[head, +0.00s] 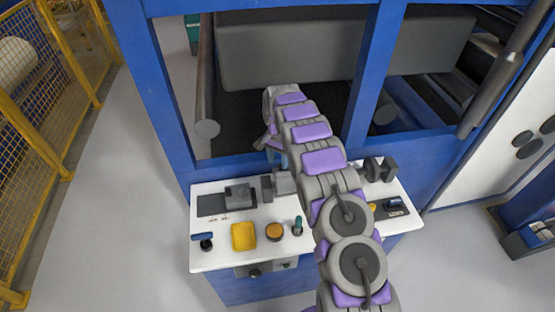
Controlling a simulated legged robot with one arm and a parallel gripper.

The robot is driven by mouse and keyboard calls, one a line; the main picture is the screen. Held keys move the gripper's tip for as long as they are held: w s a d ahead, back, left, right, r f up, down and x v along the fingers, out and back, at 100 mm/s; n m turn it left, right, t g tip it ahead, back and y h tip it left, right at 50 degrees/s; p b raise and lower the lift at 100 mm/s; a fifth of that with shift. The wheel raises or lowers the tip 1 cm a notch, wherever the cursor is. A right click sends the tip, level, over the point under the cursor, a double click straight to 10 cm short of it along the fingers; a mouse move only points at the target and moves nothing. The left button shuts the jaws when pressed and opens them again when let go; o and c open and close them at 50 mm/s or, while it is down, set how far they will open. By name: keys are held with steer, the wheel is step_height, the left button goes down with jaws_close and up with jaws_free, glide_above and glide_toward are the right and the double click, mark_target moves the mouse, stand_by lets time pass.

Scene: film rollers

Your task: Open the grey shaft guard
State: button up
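A white bench top (213,262) stands in front of a blue machine frame. A grey boxy part (238,196) sits on a dark plate at its back left. Another grey block (285,184) with a dark bracket stands at the back middle, partly behind my arm. Dark grey upright parts (375,169) stand at the back right. I cannot tell which of these is the shaft guard. My gripper (273,147) points down at the back edge of the bench, just above the middle grey block. Its fingers are small and partly hidden, so contact and opening are unclear.
A yellow tray (243,236), an orange round part (274,231), a blue-handled tool (204,242) and a small teal-topped part (297,226) lie at the bench front. The blue frame (160,80) rises behind. A yellow mesh fence (35,100) stands left, beyond clear floor.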

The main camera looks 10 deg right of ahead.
steer(key=shift+d+r, duration=0.1)
steer(key=shift+d, duration=0.1)
steer(key=shift+r, duration=0.1)
step_height(320, 180, up, 12)
steer(key=w+p, duration=0.1)
steer(key=shift+w+f, duration=0.25)
steer(key=shift+w, duration=0.1)
stand_by(0.6)
